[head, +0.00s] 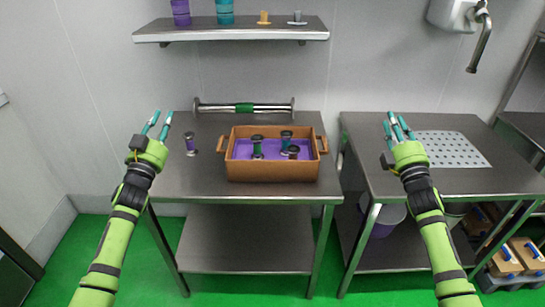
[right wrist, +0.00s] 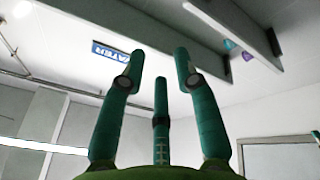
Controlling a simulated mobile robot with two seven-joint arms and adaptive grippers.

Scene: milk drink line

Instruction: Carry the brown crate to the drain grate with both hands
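The brown crate (head: 272,172) stands on the left steel table, with a handle on its left and right ends. It has a purple bottom and holds several small dark-capped items. The drain grate (head: 450,149) is a pale perforated plate on the right table. My left gripper (head: 159,119) is open and empty, left of the crate and apart from it. My right gripper (head: 397,118) is raised over the right table, between the crate and the grate. In the right wrist view its fingers (right wrist: 158,70) are spread with nothing between them.
A small dark-capped item (head: 190,144) stands left of the crate. A metal bar with a green middle (head: 244,107) lies behind it. A narrow gap separates the left table (head: 200,180) from the right table (head: 365,150). A wall shelf (head: 232,32) holds several items. A tap (head: 481,45) hangs at upper right.

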